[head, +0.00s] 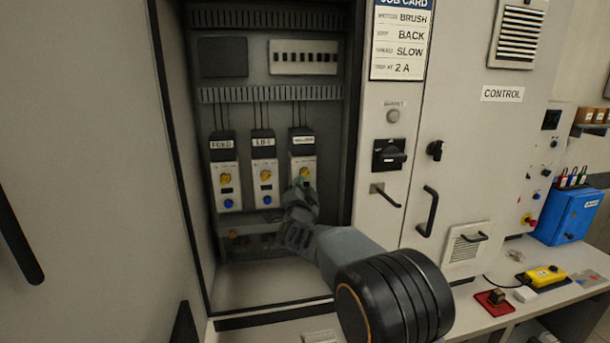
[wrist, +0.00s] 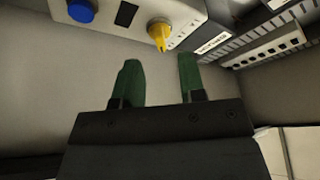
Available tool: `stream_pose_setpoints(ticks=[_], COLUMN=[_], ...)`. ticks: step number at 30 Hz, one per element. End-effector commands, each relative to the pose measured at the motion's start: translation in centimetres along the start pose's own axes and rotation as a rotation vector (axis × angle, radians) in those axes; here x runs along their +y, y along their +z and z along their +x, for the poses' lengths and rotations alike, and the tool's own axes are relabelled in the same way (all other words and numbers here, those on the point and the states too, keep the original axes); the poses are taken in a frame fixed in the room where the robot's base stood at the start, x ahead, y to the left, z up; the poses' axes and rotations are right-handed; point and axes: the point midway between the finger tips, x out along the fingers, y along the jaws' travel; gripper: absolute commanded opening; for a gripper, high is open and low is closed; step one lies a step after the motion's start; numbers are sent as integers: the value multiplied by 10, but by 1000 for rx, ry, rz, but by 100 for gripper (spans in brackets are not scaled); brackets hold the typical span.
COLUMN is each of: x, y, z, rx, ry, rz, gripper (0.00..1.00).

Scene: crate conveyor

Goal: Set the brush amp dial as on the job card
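The job card (head: 401,40) on the cabinet reads brush, back, slow and trip at 2 A. Three motor units hang in the open cabinet; the left is labelled FEED (head: 222,144), and the right unit's label (head: 303,139) is too small to read surely. The right unit's yellow dial (head: 305,173) shows just above my gripper (head: 301,184). In the wrist view, my gripper (wrist: 160,80) is open and empty, with green fingers apart. A yellow dial (wrist: 159,33) lies beyond the fingertips, roughly between them, not touching. Its setting is unreadable. My gripper hides the right unit's lower part.
The cabinet's left edge (head: 172,150) and the panel with a black rotary switch (head: 389,154) flank the opening. A blue button (wrist: 81,10) sits beside the yellow dial. A bench on the right holds a yellow pendant (head: 545,275) and a blue box (head: 567,218).

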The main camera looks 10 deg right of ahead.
Motion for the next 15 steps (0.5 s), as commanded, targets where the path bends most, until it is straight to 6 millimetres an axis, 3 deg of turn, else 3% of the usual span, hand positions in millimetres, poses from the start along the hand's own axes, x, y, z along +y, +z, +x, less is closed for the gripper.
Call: stream_pose_setpoints(ticks=[6,15], x=[-1,0], y=[-1,0], z=[32,48], rx=[1,-1], ry=[-1,0], rz=[-1,-1], gripper=[37,37])
